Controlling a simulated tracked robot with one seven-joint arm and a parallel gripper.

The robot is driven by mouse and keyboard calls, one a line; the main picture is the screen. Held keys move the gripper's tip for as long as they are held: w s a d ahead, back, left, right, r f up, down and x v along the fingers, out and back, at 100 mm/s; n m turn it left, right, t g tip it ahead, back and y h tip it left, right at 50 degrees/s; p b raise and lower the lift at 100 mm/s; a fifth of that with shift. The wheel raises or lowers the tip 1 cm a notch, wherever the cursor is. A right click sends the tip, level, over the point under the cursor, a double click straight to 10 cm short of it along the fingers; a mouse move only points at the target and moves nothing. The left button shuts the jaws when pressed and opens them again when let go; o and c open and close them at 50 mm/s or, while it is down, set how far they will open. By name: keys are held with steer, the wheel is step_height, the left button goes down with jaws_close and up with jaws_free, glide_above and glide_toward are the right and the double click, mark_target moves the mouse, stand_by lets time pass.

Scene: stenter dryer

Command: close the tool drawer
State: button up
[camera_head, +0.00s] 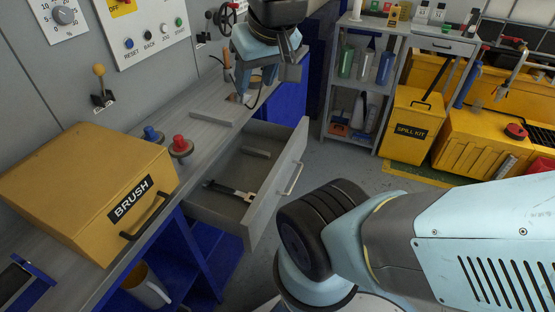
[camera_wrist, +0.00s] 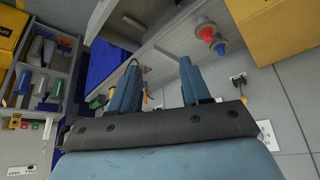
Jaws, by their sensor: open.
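The tool drawer (camera_head: 281,190) stands pulled out from the grey workbench in the head view. Its front panel carries a pale bar handle (camera_head: 293,178). Inside lie a wrench-like tool (camera_head: 231,190) and a small grey block (camera_head: 257,152). My gripper (camera_head: 257,82) hangs over the far part of the bench, beyond the drawer and apart from its front and handle. In the wrist view my gripper (camera_wrist: 160,64) shows two blue fingers spread apart with nothing held between them. Part of what looks like the drawer shows at the top of that view.
A yellow BRUSH box (camera_head: 95,190) and red and blue push knobs (camera_head: 180,146) stand on the bench (camera_head: 190,122). A shelf rack (camera_head: 366,88) and a yellow SPILL KIT bin (camera_head: 408,125) stand at the back. Grey floor before the drawer is clear beyond my arm.

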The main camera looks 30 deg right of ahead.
mark_target(304, 141)
steer(key=shift+w+d+f, duration=0.1)
steer(key=shift+w, duration=0.2)
steer(key=c, duration=0.3)
steer(key=w+f+m+g, duration=0.1)
steer(key=w+d+f+m+g, duration=0.1)
steer(key=w+d+f+m, duration=0.1)
steer(key=w, duration=0.1)
steer(key=shift+w+d+g+y, duration=0.1)
steer(key=shift+g+y, duration=0.3)
jaws_close()
steer(key=w+d+f+m+g+y, duration=0.2)
steer(key=w+d+f+m+y, duration=0.7)
steer(key=d+f, duration=0.65)
steer(key=s+d+f+m+t, duration=0.3)
steer(key=d+f+m+t, duration=0.45)
steer(key=d+f, duration=0.4)
steer(key=s+d+f+m+t, duration=0.3)
steer(key=d+f+m+t, duration=0.3)
steer(key=d+f+m, duration=0.45)
steer(key=shift+n+y, duration=0.4)
steer(key=shift+n, duration=0.2)
steer(key=f+x, duration=0.1)
steer(key=x, duration=0.8)
steer(key=f+x, duration=0.1)
steer(key=x, duration=0.4)
steer(key=shift+w+d+f, duration=0.1)
steer(key=shift+d+f, duration=0.15)
steer(key=shift+f, duration=0.1)
